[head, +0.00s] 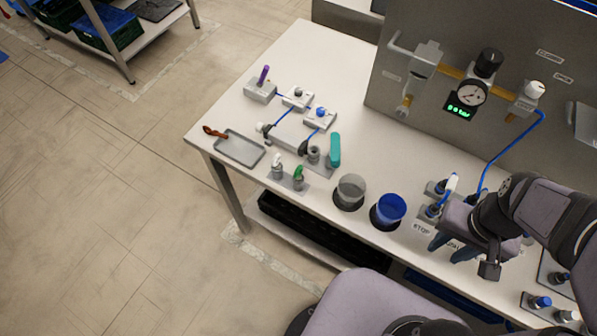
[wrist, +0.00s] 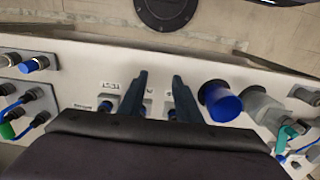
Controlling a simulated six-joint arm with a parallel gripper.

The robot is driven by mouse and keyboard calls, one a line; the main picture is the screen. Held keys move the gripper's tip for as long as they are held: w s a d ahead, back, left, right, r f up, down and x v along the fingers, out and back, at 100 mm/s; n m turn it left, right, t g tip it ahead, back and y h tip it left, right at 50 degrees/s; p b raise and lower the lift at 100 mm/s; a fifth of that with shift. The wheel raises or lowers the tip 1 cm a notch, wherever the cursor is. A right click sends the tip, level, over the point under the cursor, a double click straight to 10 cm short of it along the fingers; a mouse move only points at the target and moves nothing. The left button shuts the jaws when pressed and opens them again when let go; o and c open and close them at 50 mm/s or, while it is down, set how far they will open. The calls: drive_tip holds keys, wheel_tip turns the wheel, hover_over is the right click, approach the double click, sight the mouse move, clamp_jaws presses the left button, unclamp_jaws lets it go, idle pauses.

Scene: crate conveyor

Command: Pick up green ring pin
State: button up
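A green-topped piece (head: 298,173) stands on a small grey plate in the head view, beside a white-topped piece (head: 277,161). Another green part (wrist: 7,130) shows at the left edge of the wrist view, among grey fittings with blue tubes. I cannot tell which of these is the green ring pin; no ring shows clearly on either. My gripper (head: 453,246) is over the right half of the table, far from the green-topped piece. In the wrist view its two fingers (wrist: 161,98) are apart, with nothing held between them.
A grey cup (head: 351,187) and a blue cup (head: 391,207) stand between my gripper and the green-topped piece. A teal handle (head: 334,150) stands behind it. A tray (head: 240,148) lies to the left. Blue-ringed pins (head: 540,302) are at lower right. A gauge panel (head: 430,60) rises behind.

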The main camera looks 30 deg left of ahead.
drive_tip(key=shift+c, duration=0.3)
drive_tip(key=shift+w+a+r+n, duration=0.2)
drive_tip(key=shift+w+a+n, duration=0.15)
drive_tip(key=shift+n, duration=0.15)
drive_tip(key=w+a+r+n+p, duration=0.2)
drive_tip(key=w+a+r+n, duration=0.15)
drive_tip(key=a+n, duration=0.5)
wheel_tip(320, 180, up, 3)
drive_tip(key=n+p, duration=0.4)
drive_tip(key=n, duration=2.3)
hover_over(298, 168)
drive_tip(key=shift+a+r+m, duration=0.1)
drive_tip(key=shift+a+m, duration=0.1)
drive_tip(key=shift+m, duration=0.05)
drive_tip(key=shift+d+f+p, duration=0.2)
drive_tip(key=shift+f+p, duration=1.35)
drive_tip(key=shift+f, duration=2.15)
clamp_jaws()
